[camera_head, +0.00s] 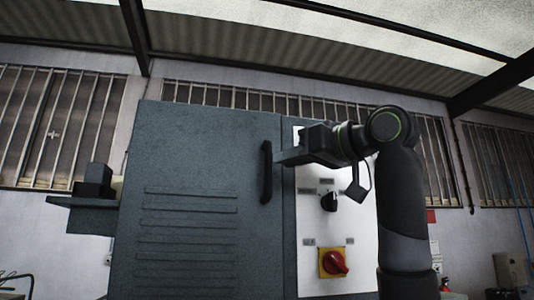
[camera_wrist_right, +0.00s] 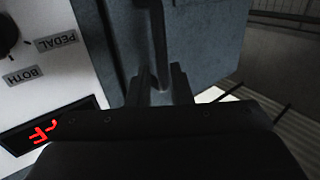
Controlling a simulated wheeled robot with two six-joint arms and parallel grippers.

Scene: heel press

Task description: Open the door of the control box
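The control box door (camera_head: 205,150) is a large grey panel with horizontal louvres, left of centre in the head view. It looks shut, with a thin seam along its right edge. Its black vertical handle (camera_head: 266,172) is near that edge. My right gripper (camera_head: 280,158) reaches the handle from the right. In the right wrist view the handle (camera_wrist_right: 159,45) runs down between the two fingers (camera_wrist_right: 159,88), with a gap visible beside it, so the gripper looks open around it. Contact cannot be told. My left gripper is not in view.
Right of the door is a white control panel (camera_head: 310,255) with a black knob (camera_head: 329,201) and a red switch on yellow (camera_head: 333,262). A red display (camera_wrist_right: 45,130) shows in the wrist view. A dark block on a ledge (camera_head: 85,201) juts out at the left.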

